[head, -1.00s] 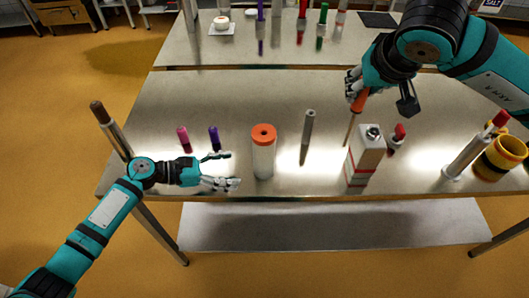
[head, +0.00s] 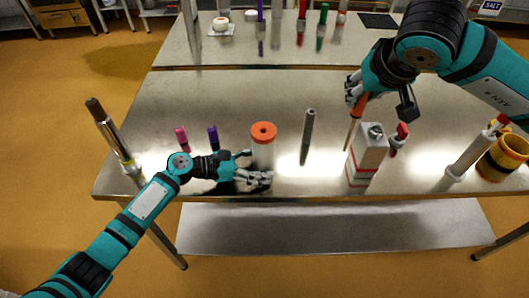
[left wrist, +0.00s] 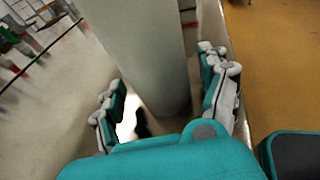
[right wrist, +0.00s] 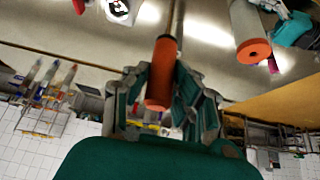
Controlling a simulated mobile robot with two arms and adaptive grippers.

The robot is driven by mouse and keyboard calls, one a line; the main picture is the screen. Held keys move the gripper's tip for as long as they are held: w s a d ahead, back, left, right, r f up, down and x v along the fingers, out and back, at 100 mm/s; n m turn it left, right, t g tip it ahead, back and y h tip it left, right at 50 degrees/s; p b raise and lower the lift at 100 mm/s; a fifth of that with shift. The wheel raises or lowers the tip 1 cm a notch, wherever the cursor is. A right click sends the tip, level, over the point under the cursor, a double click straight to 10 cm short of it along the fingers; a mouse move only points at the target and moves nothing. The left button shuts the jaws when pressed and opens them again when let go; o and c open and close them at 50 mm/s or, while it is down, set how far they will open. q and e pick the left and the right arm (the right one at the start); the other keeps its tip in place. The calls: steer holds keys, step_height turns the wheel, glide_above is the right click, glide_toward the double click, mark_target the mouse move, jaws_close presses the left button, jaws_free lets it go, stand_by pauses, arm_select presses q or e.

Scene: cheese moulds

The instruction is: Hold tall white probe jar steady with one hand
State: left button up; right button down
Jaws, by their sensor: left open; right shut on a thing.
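The tall white probe jar (head: 263,155) stands upright on the steel table, with an orange lid that has a dark hole in it. My left gripper (head: 257,169) is open at the jar's lower front in the head view. In the left wrist view the white jar wall (left wrist: 148,50) stands between the spread fingers; I cannot tell whether they touch it. The jar also shows in the right wrist view (right wrist: 246,25).
A white carton (head: 367,157) and a grey cylinder (head: 308,130) stand right of the jar. Pink (head: 181,138) and purple (head: 213,138) markers stand left of it. A red-capped tube (head: 470,155) and yellow pot (head: 505,158) are at the right. The table's front edge is close to the jar.

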arm_select(q)
steer(key=shift+c, duration=0.4)
steer(key=c, duration=0.8)
steer(key=shift+d, duration=0.1)
arm_select(e)
steer(key=w+a+r+n+y, duration=0.1)
steer(key=w+a+r+n, duration=0.1)
steer(key=a+r, duration=0.3)
steer(key=w+a+r+n+g+y, duration=0.1)
steer(key=a+r+n, duration=0.3)
steer(key=a, duration=1)
steer(key=shift+w+r+n+y, duration=0.3)
steer(key=shift+w+r+y, duration=0.3)
steer(key=shift+y, duration=0.2)
